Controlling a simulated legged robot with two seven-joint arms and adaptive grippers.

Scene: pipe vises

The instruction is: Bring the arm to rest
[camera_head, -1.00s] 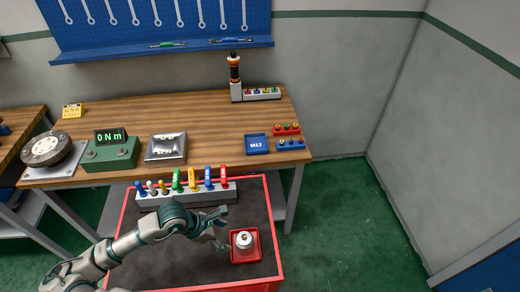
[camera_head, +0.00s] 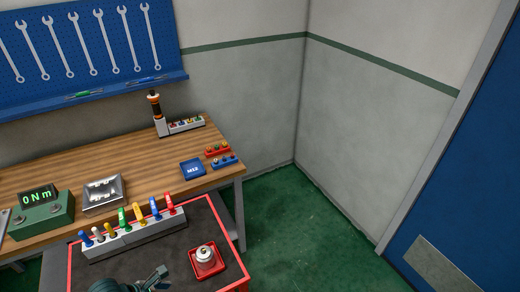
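My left gripper (camera_head: 156,279) shows only in part at the bottom edge, low over the dark top of the red-edged cart (camera_head: 150,259). I cannot tell whether its fingers are open or shut, and I see nothing held in it. Most of the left arm is below the picture. My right gripper is not in view. A small red tray (camera_head: 208,264) with a white round part (camera_head: 205,254) in it sits on the cart, to the right of the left gripper and apart from it.
A grey rack (camera_head: 128,237) of several coloured-handled tools stands at the cart's back edge. The wooden bench (camera_head: 140,160) behind holds a green torque tester (camera_head: 42,217), a metal tray (camera_head: 103,194) and a blue M12 box (camera_head: 193,169). Green floor (camera_head: 310,240) is clear at right.

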